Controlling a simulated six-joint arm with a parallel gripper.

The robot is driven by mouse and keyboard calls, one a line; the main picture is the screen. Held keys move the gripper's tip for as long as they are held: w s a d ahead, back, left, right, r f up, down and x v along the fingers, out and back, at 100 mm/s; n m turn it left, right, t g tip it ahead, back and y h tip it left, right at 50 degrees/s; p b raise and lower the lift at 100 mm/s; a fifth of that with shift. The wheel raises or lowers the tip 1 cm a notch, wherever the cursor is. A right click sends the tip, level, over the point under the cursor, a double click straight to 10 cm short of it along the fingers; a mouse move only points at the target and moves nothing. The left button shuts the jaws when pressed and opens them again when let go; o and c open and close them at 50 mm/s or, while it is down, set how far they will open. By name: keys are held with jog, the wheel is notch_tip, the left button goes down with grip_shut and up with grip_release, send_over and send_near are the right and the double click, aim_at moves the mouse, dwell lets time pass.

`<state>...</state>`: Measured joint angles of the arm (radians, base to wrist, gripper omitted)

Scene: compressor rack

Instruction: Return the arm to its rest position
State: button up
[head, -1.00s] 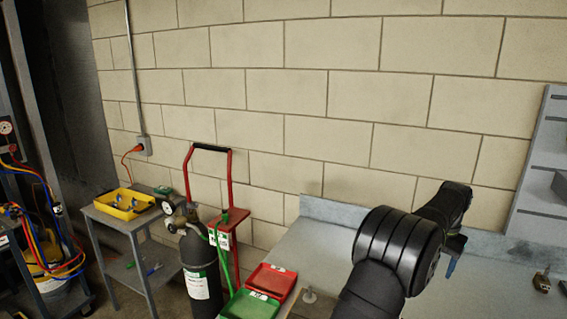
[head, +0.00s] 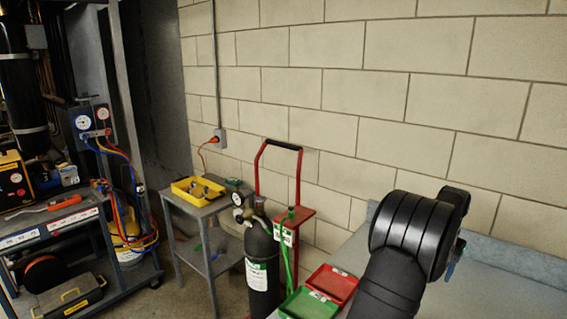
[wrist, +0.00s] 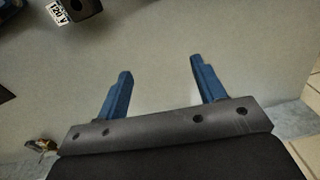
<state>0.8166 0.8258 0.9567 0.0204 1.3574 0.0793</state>
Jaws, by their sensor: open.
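My gripper (wrist: 162,82) shows in the wrist view with its two blue fingers spread apart and nothing between them. It is over the plain grey bench top (wrist: 165,40). In the head view my black arm rises from the lower right over the bench (head: 480,290). Most of the gripper is hidden behind the arm there; only a bit of blue shows at the arm's right side.
A red tray (head: 333,283) and a green tray (head: 309,305) sit at the bench's left end. A dark gas cylinder (head: 262,262) stands on a red hand truck (head: 299,190). A yellow bin (head: 197,190) rests on a small grey table. A tool cart (head: 60,232) stands at far left.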

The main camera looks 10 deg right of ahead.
jog(key=w+a+f+n, duration=0.1)
jog(key=w+a, duration=0.4)
jog(key=a, duration=0.8)
jog(key=w+a+f+n, duration=0.1)
jog(key=w+a+n, duration=0.2)
jog(key=a, duration=1)
jog(key=shift+w+f, duration=0.2)
jog(key=shift+w, duration=0.95)
jog(key=s+a+r+t, duration=0.1)
jog(key=s+a+r, duration=0.25)
jog(key=s, duration=0.35)
jog(key=s+a+r+t+h, duration=0.1)
jog(key=s+a+r, duration=0.1)
jog(key=s+r, duration=0.45)
jog(key=s+a+r, duration=0.2)
jog(key=s, duration=0.7)
jog(key=s+a+f+t, duration=0.1)
jog(key=s+a+f, duration=0.1)
jog(key=s, duration=0.4)
jog(key=s+a+f+n+t+h, duration=0.1)
jog(key=s+a+f, duration=0.2)
jog(key=s, duration=0.2)
jog(key=s+a+f, duration=0.3)
jog(key=s, duration=0.3)
jog(key=shift+s+n+t, duration=0.3)
jog(key=shift+s+t, duration=0.05)
jog(key=shift+t, duration=0.05)
jog(key=shift+f, duration=0.1)
